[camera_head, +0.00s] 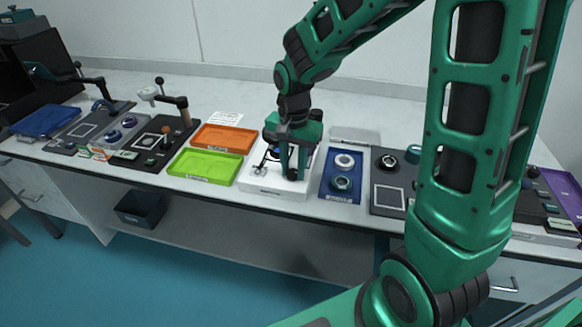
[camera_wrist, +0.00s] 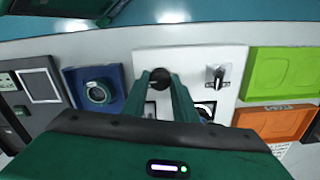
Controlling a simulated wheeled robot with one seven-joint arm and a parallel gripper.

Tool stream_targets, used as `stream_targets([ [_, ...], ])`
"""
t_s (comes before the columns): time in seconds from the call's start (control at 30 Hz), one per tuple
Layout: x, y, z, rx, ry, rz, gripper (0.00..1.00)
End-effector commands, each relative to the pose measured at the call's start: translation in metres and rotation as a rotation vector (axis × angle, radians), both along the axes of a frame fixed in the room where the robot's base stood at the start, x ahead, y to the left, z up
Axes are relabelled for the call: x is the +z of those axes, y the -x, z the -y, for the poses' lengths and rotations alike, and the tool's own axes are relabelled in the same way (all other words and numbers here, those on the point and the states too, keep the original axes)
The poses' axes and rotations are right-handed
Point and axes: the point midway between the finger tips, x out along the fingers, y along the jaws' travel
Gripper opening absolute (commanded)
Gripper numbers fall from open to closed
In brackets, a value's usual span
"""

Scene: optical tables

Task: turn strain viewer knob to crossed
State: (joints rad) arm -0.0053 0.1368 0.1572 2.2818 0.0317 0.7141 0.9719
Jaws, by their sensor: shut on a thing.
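The strain viewer appears to be the white box (camera_head: 262,190) near the table's front edge; it also shows as a white panel in the wrist view (camera_wrist: 190,62). A round black knob (camera_wrist: 159,78) stands on that panel. My gripper (camera_head: 291,174) points down over the right part of the box. In the wrist view its green fingers (camera_wrist: 160,84) lie on both sides of the black knob, shut on it. The knob's pointer or setting cannot be made out. A small metal lever with a black handle (camera_wrist: 217,76) stands on the same panel, apart from my fingers.
A green tray (camera_head: 205,165) and an orange tray (camera_head: 224,138) lie left of the box. A blue tray (camera_head: 342,192) with round mounts stands close on its right. A dark board (camera_head: 388,193) lies farther right. The table's front edge is close.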

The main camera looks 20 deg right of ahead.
Motion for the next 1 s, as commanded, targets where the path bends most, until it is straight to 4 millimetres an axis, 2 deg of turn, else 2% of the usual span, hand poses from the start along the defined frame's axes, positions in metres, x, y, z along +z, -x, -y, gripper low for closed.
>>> stream_targets([
  [0.43, 0.002, -0.003, -0.002, -0.005, -0.003, 0.009, 0.04],
  [0.47, 0.002, -0.003, -0.002, -0.005, -0.003, 0.009, 0.33],
  [0.5, 0.002, -0.003, -0.002, -0.005, -0.004, 0.009, 0.43],
  [0.53, 0.002, -0.003, -0.002, -0.005, -0.003, 0.008, 0.45],
  [0.83, 0.002, -0.002, -0.001, -0.006, -0.002, 0.005, 0.45],
  [1.0, 0.017, -0.003, -0.001, -0.007, -0.002, 0.008, 0.45],
])
